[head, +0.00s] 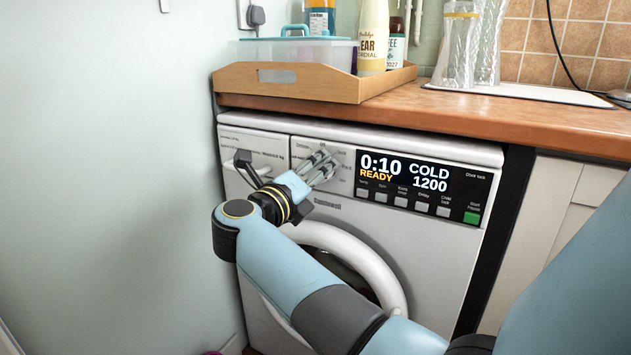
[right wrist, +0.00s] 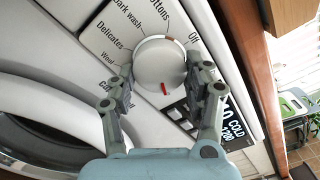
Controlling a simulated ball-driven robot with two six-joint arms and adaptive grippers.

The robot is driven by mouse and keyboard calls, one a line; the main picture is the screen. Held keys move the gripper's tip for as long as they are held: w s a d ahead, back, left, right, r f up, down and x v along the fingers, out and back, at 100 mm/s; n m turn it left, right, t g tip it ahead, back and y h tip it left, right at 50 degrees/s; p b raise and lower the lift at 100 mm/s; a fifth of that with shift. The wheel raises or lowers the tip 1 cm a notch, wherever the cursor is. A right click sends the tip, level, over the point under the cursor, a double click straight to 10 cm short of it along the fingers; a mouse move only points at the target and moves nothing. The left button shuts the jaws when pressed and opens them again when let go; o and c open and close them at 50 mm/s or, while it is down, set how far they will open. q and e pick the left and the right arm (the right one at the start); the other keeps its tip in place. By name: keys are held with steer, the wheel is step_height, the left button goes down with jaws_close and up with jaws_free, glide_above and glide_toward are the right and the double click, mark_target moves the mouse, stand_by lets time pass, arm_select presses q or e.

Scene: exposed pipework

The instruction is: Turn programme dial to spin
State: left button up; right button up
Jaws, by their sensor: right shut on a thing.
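The programme dial (right wrist: 158,65) is a round white knob with a red mark on its face, seen in the right wrist view. The red mark lies on the side of the dial nearer my gripper. Printed labels around it include Dark wash, Delicates, Wool and a partly hidden word ending in "ottons". My right gripper (head: 322,168) reaches the washing machine's (head: 345,228) front panel and is shut on the dial, one finger on each side. In the head view the fingers largely cover the dial. My left gripper is not in view.
The display (head: 420,178) reads 0:10, READY, COLD, 1200, with a row of buttons below and a green one at right. The detergent drawer (head: 262,150) is left of the dial. A wooden tray (head: 330,84) holding bottles stands on the worktop (head: 480,112) above.

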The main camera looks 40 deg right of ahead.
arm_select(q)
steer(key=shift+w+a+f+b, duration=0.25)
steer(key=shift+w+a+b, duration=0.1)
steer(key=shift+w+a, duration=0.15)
arm_select(e)
steer(key=shift+f+m, duration=0.2)
steer(key=shift+m, duration=0.5)
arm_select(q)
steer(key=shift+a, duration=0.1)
arm_select(e)
steer(key=o, duration=1.2)
steer(key=shift+c, duration=0.2)
steer(key=shift+r, duration=0.15)
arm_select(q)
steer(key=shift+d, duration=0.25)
arm_select(e)
step_height(320, 180, up, 10)
